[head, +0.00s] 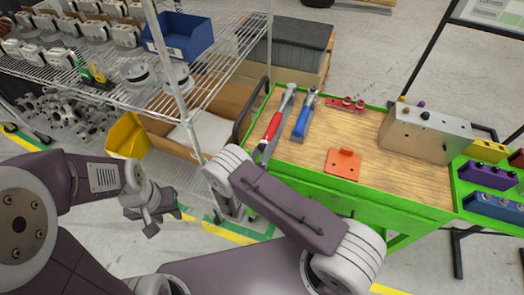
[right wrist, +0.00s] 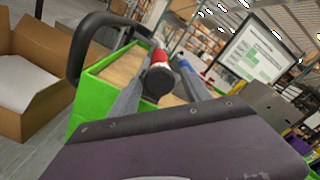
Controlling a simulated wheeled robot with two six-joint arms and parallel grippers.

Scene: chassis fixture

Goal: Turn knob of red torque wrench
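The red torque wrench (head: 271,126) lies at the left end of the wooden cart top, its grey head pointing away and its dark knob end toward me. In the right wrist view its red handle and round dark knob (right wrist: 158,80) face the camera. My right gripper (right wrist: 160,92) is open, one grey finger on each side of the knob end; I cannot tell whether they touch it. In the head view my right forearm mostly hides this gripper. My left gripper (head: 164,222) hangs empty and appears open, low over the floor left of the cart.
A blue-handled wrench (head: 304,116) lies just right of the red one. An orange bracket (head: 343,164), a red part (head: 346,104) and a metal box (head: 425,133) share the green-edged cart (head: 390,203). A black cart handle (head: 252,110) and a wire shelf (head: 215,90) stand at the left.

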